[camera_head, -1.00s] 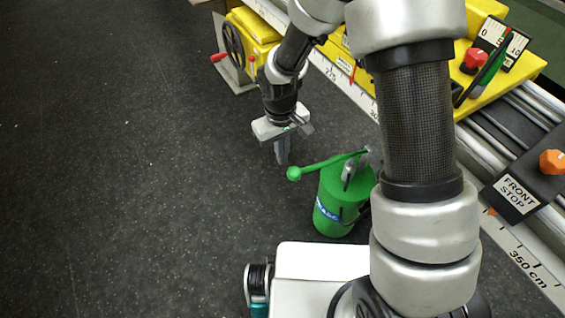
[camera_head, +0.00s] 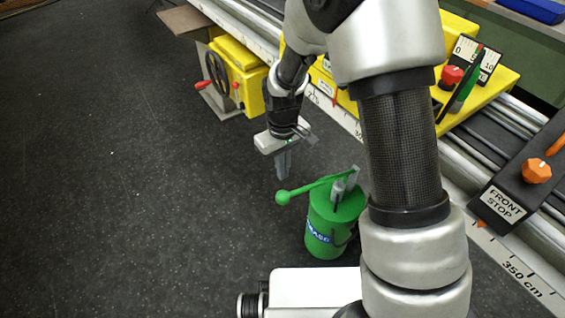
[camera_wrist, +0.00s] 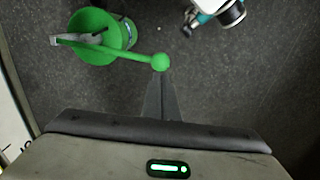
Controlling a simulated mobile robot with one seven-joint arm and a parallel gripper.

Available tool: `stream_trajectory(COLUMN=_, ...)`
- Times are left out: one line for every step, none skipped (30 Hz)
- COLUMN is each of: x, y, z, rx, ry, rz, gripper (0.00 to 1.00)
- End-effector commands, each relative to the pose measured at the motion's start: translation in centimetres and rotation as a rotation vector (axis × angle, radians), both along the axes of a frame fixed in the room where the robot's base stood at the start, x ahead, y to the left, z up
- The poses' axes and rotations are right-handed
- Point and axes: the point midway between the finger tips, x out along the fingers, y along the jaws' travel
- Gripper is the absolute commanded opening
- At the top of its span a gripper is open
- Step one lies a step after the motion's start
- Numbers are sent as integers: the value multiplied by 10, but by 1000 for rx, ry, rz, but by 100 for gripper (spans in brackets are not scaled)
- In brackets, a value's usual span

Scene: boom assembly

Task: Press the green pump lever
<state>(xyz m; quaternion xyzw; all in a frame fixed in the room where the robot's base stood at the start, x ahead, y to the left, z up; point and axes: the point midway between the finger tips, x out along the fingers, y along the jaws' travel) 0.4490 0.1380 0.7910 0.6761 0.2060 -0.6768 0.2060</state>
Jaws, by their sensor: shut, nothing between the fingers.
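The green pump (camera_head: 328,232) stands upright on the dark floor, just left of my arm in the head view. Its green lever (camera_head: 310,187) reaches out to the left and ends in a round knob (camera_head: 282,197). My gripper (camera_head: 283,176) is shut and empty, pointing down, close to the knob and behind it in the head view. In the wrist view the knob (camera_wrist: 161,62) lies just beyond the tips of my gripper (camera_wrist: 162,78), and the pump body (camera_wrist: 103,36) is at the upper left. I cannot tell whether the fingertips touch the knob.
A yellow machine with a handwheel (camera_head: 214,72) stands behind. A long rail with a scale (camera_head: 515,265) and a black front stop (camera_head: 505,203) runs along the right. The floor (camera_head: 110,190) to the left is clear.

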Motion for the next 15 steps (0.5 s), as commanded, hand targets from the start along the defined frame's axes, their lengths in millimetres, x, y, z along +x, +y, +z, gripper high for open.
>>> stream_trajectory(x=-1, y=0, z=-15, rx=-1, ry=4, rz=0, gripper=0)
stream_trajectory(x=-1, y=0, z=-21, rx=-1, ry=4, rz=1, gripper=0)
stream_trajectory(x=-1, y=0, z=-30, rx=-1, ry=4, rz=1, gripper=0)
stream_trajectory(x=-1, y=0, z=-35, rx=-1, ry=3, rz=1, gripper=0)
stream_trajectory(x=-1, y=0, z=-41, rx=-1, ry=4, rz=1, gripper=0)
stream_trajectory(x=-1, y=0, z=-48, rx=-1, ry=3, rz=1, gripper=0)
stream_trajectory(x=-1, y=0, z=-53, rx=0, ry=2, rz=1, gripper=0)
stream_trajectory(x=-1, y=0, z=-57, rx=0, ry=2, rz=1, gripper=0)
stream_trajectory(x=-1, y=0, z=-62, rx=0, ry=2, rz=1, gripper=0)
stream_trajectory(x=0, y=0, z=-66, rx=0, ry=1, rz=1, gripper=0)
stream_trajectory(x=0, y=1, z=-68, rx=0, ry=0, rz=1, gripper=0)
stream_trajectory(x=0, y=1, z=-72, rx=0, ry=0, rz=1, gripper=0)
stream_trajectory(x=0, y=1, z=-74, rx=0, ry=0, rz=1, gripper=0)
stream_trajectory(x=0, y=0, z=-75, rx=0, ry=0, rz=1, gripper=0)
stream_trajectory(x=0, y=1, z=-77, rx=0, ry=0, rz=1, gripper=0)
